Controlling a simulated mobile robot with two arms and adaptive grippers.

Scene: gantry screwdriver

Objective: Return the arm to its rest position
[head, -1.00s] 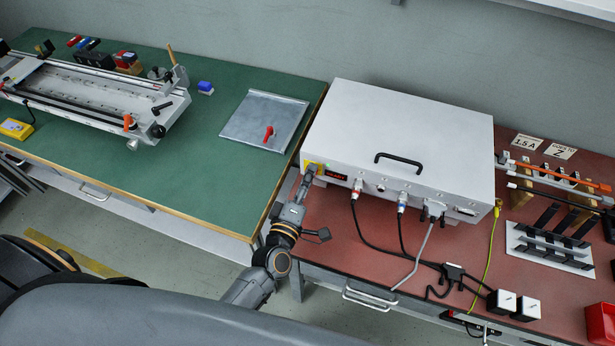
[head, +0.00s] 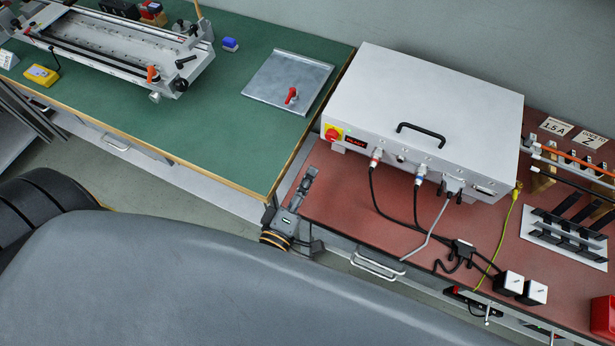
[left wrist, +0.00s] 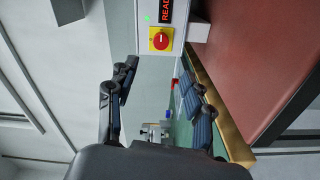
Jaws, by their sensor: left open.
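My left gripper (head: 305,180) is open and empty at the front left corner of the red bench top, a little in front of the white box (head: 420,105) and apart from it. In the left wrist view its two fingers (left wrist: 158,90) stand apart with nothing between them. The box's red rotary switch on a yellow plate (head: 332,133) is uncovered; it also shows in the left wrist view (left wrist: 161,40), beside a lit green lamp and a red display. My right gripper is not in view.
Black and grey cables (head: 415,205) hang from the box front over the red bench (head: 345,205). The green bench (head: 215,130) on the left carries a metal tray (head: 268,88) with a red-handled tool and a long rail device (head: 110,45).

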